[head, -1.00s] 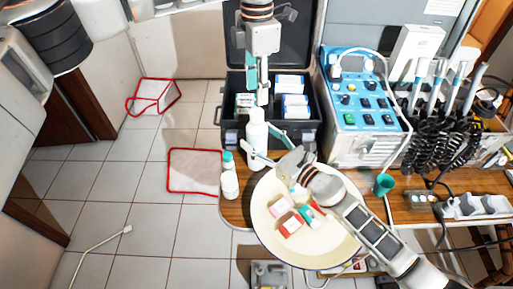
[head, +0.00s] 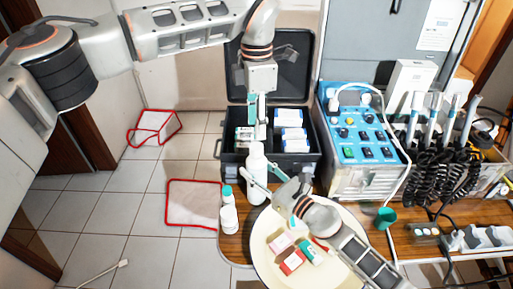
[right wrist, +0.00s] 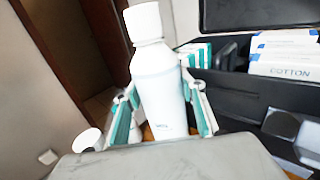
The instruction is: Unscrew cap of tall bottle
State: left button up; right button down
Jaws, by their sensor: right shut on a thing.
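The tall bottle (head: 257,178) is white and stands upright at the table's left edge. Its white cap (right wrist: 143,22) is on it in the right wrist view. My right gripper (right wrist: 162,112) is shut on the bottle's body, one finger on each side below the shoulder. In the head view my right gripper (head: 272,186) reaches the bottle from the right. My left gripper (head: 257,110) points down directly above the cap. I cannot tell whether its fingers are apart or touch the cap.
A shorter white bottle with a teal cap (head: 228,210) stands left of the tall one. An open black case (head: 270,157) is behind. A round cream tray (head: 268,262) with small boxes is in front. A blue control unit (head: 360,125) and a teal cup (head: 385,217) are to the right.

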aim_at(257, 146)
pick_arm(q)
jog(key=m, duration=0.8)
jog(key=shift+m, duration=0.4)
jog(key=m, duration=0.3)
jog(key=shift+m, duration=0.3)
jog(key=m, duration=0.4)
jog(key=shift+f, duration=4.05)
